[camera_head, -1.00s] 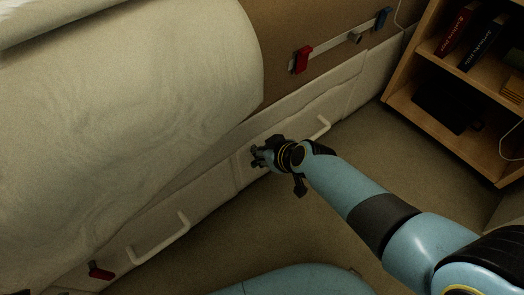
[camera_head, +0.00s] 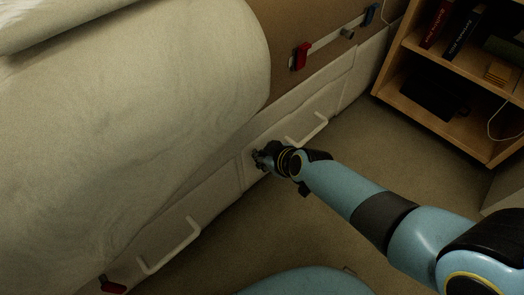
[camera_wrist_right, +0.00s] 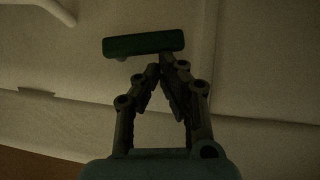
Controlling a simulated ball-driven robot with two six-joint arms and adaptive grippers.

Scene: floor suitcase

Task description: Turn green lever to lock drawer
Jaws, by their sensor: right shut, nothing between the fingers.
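The green lever (camera_wrist_right: 143,43) is a dark green bar in the right wrist view. It lies nearly level across the upper middle, on the pale drawer front (camera_wrist_right: 250,70). My right gripper (camera_wrist_right: 167,66) is shut and empty. Its fingertips are just below the bar's right half; I cannot tell whether they touch it. In the head view my right gripper (camera_head: 259,160) is at the pale drawer front beside a white handle (camera_head: 307,130), and the green lever is hidden or too dark to make out. My left gripper is not in view.
Another white handle (camera_head: 170,247) and a red lever (camera_head: 112,286) are at lower left. A bed with a pale cover (camera_head: 130,110) overhangs the drawers. A red lever (camera_head: 301,56) and a blue one (camera_head: 370,14) sit on the wall rail. A wooden shelf (camera_head: 460,130) stands right; the floor (camera_head: 350,155) is clear.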

